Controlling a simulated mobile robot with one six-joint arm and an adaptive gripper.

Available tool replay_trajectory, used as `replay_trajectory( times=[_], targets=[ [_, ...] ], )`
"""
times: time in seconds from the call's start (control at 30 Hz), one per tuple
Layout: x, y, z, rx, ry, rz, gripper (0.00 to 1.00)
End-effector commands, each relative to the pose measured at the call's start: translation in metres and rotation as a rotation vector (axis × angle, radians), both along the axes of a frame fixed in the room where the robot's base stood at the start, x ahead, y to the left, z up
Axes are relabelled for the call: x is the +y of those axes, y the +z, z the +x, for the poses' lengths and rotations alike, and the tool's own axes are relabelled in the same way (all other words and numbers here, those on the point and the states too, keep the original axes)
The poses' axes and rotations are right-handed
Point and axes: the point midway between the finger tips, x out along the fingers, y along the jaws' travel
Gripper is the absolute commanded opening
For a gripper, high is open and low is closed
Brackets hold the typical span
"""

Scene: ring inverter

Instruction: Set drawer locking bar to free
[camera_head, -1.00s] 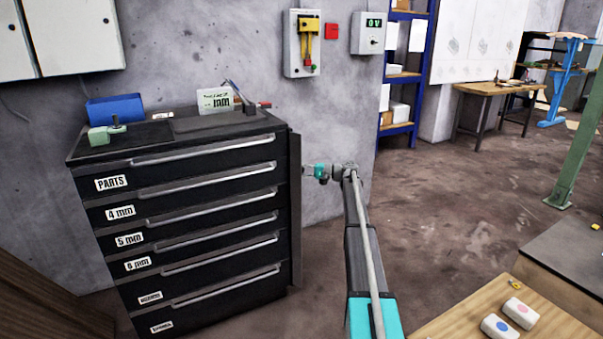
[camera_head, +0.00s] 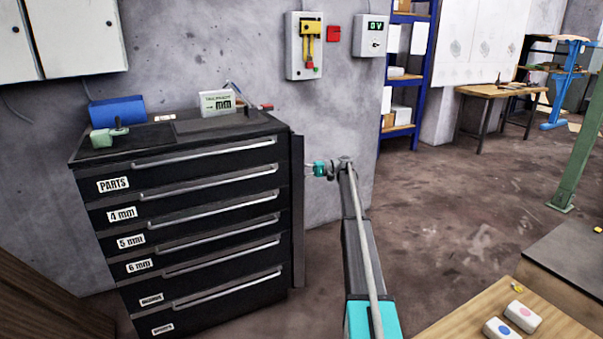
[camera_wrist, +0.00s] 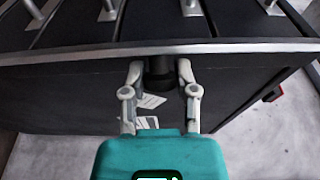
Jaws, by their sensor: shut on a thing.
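The black drawer cabinet (camera_head: 185,220) stands against the wall with its drawers shut. The locking bar (camera_head: 298,225) is a dark upright strip along the cabinet's right front edge. In the wrist view the bar (camera_wrist: 70,58) runs across the picture, with a dark round knob (camera_wrist: 158,74) on it. My gripper (camera_wrist: 159,78) has one finger on each side of this knob and is shut on it. In the head view my gripper (camera_head: 308,169) reaches the bar at its upper part, its fingertips too small to make out.
A wall switch box (camera_head: 304,45) hangs above. A wooden table (camera_head: 480,318) is at lower right. The floor right of my arm is open.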

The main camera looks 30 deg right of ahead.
Motion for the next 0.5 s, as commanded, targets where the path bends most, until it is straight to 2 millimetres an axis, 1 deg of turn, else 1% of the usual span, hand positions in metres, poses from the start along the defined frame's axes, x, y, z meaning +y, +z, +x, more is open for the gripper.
replay_trajectory(
  times=[0.07, 0.1, 0.23, 0.27, 0.5],
  targets=[
    [0.0010, -0.0002, 0.0004, 0.000, 0.000, -0.001, 0.00],
    [0.0010, -0.0002, 0.0004, 0.000, 0.000, -0.001, 0.44],
    [0.0009, -0.0002, 0.0003, 0.000, 0.000, -0.001, 0.68],
    [0.0008, -0.0002, 0.0002, 0.000, -0.001, -0.001, 0.73],
    [0.0004, -0.0001, 0.0001, 0.000, -0.001, 0.000, 0.73]
  ],
)
